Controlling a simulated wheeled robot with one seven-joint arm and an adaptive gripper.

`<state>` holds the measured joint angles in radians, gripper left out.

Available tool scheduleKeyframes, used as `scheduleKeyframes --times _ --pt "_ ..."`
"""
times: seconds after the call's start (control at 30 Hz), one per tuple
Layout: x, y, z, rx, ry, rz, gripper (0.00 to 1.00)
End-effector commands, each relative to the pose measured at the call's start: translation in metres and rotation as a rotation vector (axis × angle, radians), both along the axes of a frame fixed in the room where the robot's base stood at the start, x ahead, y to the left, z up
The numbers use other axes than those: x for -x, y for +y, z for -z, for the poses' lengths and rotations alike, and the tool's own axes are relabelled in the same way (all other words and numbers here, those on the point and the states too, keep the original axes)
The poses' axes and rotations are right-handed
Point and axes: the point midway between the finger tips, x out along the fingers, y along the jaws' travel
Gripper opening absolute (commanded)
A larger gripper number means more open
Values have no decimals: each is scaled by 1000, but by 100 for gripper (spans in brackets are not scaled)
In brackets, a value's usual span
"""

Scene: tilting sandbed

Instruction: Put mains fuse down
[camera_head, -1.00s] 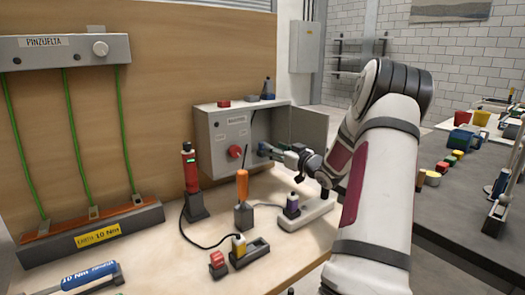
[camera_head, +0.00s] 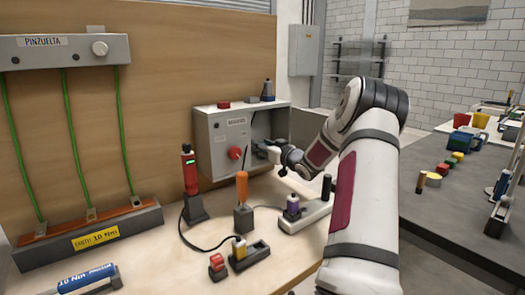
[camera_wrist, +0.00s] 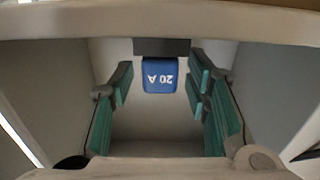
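A blue fuse marked 20 A (camera_wrist: 160,78) shows in the wrist view, its lettering upside down, against a dark holder (camera_wrist: 162,47). My gripper (camera_wrist: 160,88) is open, with its green-padded fingers on either side of the fuse and a gap on both sides. In the head view my gripper (camera_head: 268,152) is at the open front of the grey fuse box (camera_head: 215,150). The box has a red knob (camera_head: 235,153) on its face. My gripper hides much of the box's inside, and I cannot make out the fuse there.
The box's grey door (camera_head: 308,130) stands open at right. Small items, including a red block (camera_head: 223,104), lie on the box top.

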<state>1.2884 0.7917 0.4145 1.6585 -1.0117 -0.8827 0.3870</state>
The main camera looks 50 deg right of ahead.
Motion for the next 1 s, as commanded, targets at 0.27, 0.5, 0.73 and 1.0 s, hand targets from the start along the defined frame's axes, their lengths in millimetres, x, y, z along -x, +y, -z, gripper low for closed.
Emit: scheduleKeyframes --times 0.27,0.5,0.73,1.0 --pt "0 0 0 0 -1 0 0" --pt "0 0 -1 1 -1 0 0" --pt "0 0 -16 3 -1 -1 0" --pt "16 9 -38 0 2 1 0"
